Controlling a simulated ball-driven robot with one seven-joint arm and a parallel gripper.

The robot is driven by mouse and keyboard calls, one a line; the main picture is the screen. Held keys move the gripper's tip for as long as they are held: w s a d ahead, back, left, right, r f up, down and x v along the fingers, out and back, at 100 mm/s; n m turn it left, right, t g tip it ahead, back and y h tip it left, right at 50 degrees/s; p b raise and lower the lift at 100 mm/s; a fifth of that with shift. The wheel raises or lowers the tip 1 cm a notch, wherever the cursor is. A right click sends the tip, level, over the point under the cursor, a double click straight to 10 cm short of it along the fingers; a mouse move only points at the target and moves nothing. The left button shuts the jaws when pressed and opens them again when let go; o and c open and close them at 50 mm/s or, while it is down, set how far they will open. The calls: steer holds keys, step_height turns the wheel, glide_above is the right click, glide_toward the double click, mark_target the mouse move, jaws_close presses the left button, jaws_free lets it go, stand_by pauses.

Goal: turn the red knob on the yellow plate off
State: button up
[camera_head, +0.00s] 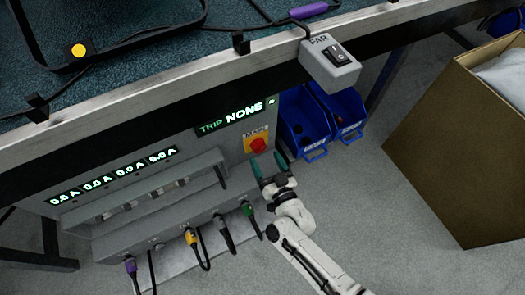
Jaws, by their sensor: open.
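The red knob (258,145) sits on a yellow plate (250,136) on the front of a grey power panel (225,150) below the table edge. Small lettering shows on the plate above the knob, and I cannot tell which way the knob points. My gripper (268,161) is open and empty, with its two green fingertips spread just below and to the right of the knob. I see no contact between the fingers and the knob.
Several coloured plugs with cables, such as a yellow one (191,237), hang along the panel's bottom. Blue bins (304,122) stand right of the knob. A grey switch box (330,64) hangs from the table edge. A cardboard box (455,150) stands at right; floor between is clear.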

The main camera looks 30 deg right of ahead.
mark_target(260, 150)
steer(key=shift+w+d+b, duration=0.1)
steer(key=shift+w+b, duration=0.35)
steer(key=shift+w, duration=1.85)
steer(key=c, duration=1)
